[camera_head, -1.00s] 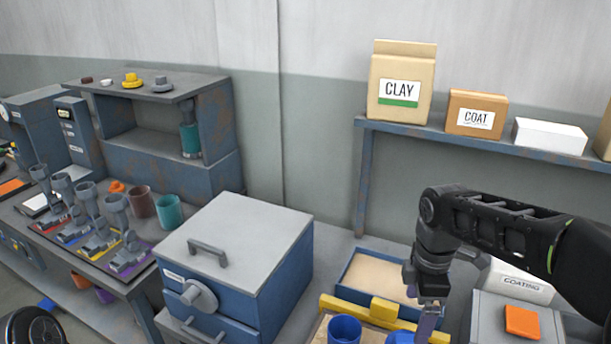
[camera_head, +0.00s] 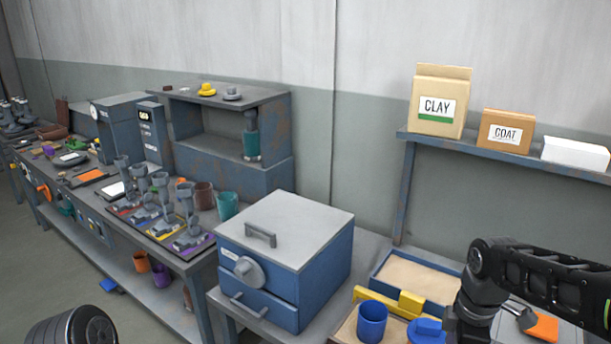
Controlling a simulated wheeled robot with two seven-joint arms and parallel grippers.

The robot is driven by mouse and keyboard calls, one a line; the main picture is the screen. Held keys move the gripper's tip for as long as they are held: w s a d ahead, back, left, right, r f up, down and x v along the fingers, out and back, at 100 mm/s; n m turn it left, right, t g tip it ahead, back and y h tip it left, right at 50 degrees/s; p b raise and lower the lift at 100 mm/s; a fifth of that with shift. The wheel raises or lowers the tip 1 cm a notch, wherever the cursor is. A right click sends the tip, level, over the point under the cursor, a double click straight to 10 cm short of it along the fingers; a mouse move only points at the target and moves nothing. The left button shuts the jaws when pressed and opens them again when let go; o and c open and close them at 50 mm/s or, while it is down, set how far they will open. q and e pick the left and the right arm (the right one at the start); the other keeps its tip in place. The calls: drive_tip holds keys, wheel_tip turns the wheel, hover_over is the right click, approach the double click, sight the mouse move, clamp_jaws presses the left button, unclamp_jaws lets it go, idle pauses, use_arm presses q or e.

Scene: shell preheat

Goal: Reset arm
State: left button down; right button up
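My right arm comes in from the right edge, and its wrist (camera_head: 478,300) hangs down at the lower right. Its fingers are cut off by the bottom edge, so I cannot see whether they hold anything. A blue lid-like piece (camera_head: 426,331) is just left of the wrist. Of my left arm, only a dark rounded part (camera_head: 72,330) shows at the bottom left. The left gripper is out of view.
A blue furnace box (camera_head: 285,262) with a grey top stands at centre. A sand tray (camera_head: 418,279) and blue cup (camera_head: 372,320) are to its right. A shelf (camera_head: 560,168) holds the clay bag (camera_head: 440,101). A long workbench with grey tools (camera_head: 160,215) runs left.

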drive_tip(key=a+f+m+y, duration=0.1)
drive_tip(key=a+f+m, duration=0.2)
drive_tip(key=a+f, duration=0.55)
drive_tip(key=a+f+m+y, duration=0.25)
drive_tip(key=a+f, duration=0.25)
drive_tip(key=f, duration=0.6)
drive_tip(key=s+a+f+m, duration=0.4)
drive_tip(key=s+f+m, duration=0.1)
drive_tip(key=s+f, duration=0.2)
drive_tip(key=s+a+f+m, duration=0.5)
drive_tip(key=s+f, duration=0.3)
drive_tip(key=shift+s+a+b, duration=0.15)
drive_tip(key=shift+s+b, duration=0.2)
drive_tip(key=shift+b, duration=0.1)
